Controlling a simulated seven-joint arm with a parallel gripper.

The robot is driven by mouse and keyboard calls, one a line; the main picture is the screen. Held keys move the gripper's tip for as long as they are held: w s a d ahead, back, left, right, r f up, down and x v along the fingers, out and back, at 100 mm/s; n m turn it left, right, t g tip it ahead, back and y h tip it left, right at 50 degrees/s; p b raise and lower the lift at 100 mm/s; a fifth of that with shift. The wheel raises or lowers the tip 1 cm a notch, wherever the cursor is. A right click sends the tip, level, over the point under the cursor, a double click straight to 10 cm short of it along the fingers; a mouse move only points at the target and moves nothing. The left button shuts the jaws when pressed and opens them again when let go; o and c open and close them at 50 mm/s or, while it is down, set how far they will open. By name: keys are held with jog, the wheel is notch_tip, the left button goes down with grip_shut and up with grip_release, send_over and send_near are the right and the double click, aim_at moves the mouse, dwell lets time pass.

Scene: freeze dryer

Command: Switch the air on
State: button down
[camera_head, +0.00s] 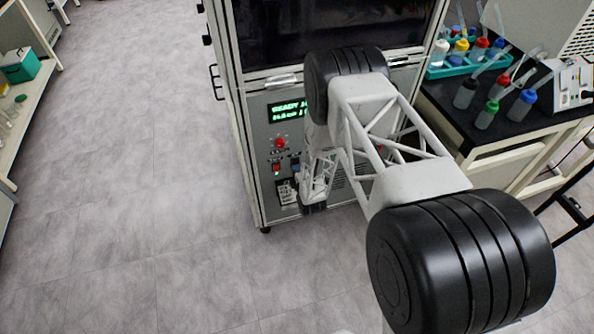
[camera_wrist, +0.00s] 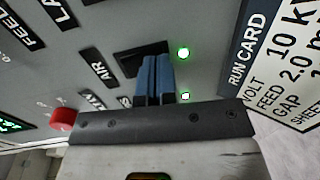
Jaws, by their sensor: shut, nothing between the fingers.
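The grey control panel of the freeze dryer (camera_head: 258,125) faces me. In the wrist view a black switch (camera_wrist: 125,57) stands beside the label AIR (camera_wrist: 98,68). My gripper (camera_wrist: 154,60) is shut and empty, its two blue fingers side by side. The fingertips are over the black switch and hide part of it. I cannot tell whether they touch it or which way it is set. A round green lamp (camera_wrist: 183,52) beside the switch is lit.
A second lit green lamp (camera_wrist: 185,96) sits near the fingers. A red knob (camera_wrist: 62,119) is at left in the wrist view. A green display (camera_head: 287,111) is on the panel. A dark bench (camera_head: 515,120) with bottles stands at right. The floor at left is clear.

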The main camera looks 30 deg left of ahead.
jog(key=f+v, duration=0.3)
jog(key=v, duration=1)
jog(key=shift+s+d, duration=0.35)
jog(key=shift+f, duration=0.15)
jog(key=f+v, duration=0.1)
jog(key=v, duration=0.8)
dwell(0.5)
jog(key=shift+w+r, duration=0.1)
dwell(0.4)
